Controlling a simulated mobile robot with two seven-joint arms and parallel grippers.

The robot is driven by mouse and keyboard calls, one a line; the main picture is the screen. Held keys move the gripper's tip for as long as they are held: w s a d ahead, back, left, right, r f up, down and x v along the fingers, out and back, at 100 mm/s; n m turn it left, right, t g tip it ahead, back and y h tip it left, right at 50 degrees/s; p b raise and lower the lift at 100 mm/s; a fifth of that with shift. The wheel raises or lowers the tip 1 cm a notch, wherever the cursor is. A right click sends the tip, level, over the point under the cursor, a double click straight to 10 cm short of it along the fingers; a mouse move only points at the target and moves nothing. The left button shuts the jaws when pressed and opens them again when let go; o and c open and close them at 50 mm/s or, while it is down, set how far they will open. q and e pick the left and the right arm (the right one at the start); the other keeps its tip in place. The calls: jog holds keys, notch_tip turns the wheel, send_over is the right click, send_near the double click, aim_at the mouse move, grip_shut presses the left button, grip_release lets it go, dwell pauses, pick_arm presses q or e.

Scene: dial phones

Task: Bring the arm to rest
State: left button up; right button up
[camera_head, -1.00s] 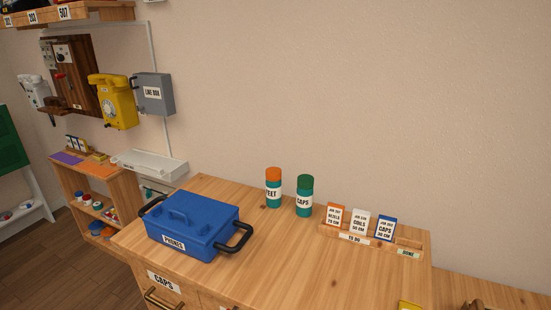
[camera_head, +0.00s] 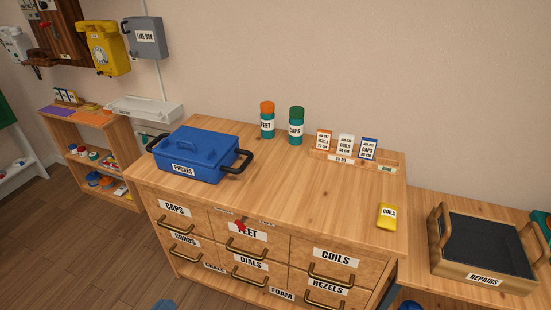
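No gripper fingers show in the head view. Only small rounded blue parts, which look like parts of my arms, show at the bottom edge, one left of middle and one right of middle. I cannot see what either hand holds. The wooden drawer cabinet (camera_head: 300,190) stands in front of me, and no arm reaches over its top.
On the cabinet are a blue PHONES box (camera_head: 200,153), FEET (camera_head: 267,122) and CAPS (camera_head: 296,127) canisters, a card rack (camera_head: 388,156) and a yellow COILS packet (camera_head: 387,216). A REPAIRS tray (camera_head: 515,286) is at right. A red object (camera_head: 240,226) shows at the FEET drawer.

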pick_arm(q)
jog(key=s+a+m+g+y, duration=0.35)
jog(key=s+m+g, duration=0.35)
jog(key=s+m, duration=0.45)
jog(key=d+r+n+t, duration=0.1)
jog(key=d+n, duration=0.5)
jog(key=d, duration=0.7)
notch_tip(320, 180, up, 14)
jog(key=t+p, duration=0.1)
jog(key=p, duration=1.4)
jog(key=shift+s+a+p, duration=0.3)
jog(key=shift+a+p, duration=0.05)
jog(key=shift+p, duration=0.05)
pick_arm(e)
notch_tip(320, 180, up, 14)
jog(key=shift+s+d+f+n, duration=0.25)
jog(key=shift+s+d+n, duration=0.05)
jog(key=shift+s+d, duration=0.1)
pick_arm(q)
jog(key=shift+m, duration=0.25)
pick_arm(e)
jog(key=shift+r+t, duration=0.3)
jog(key=shift+f, duration=0.15)
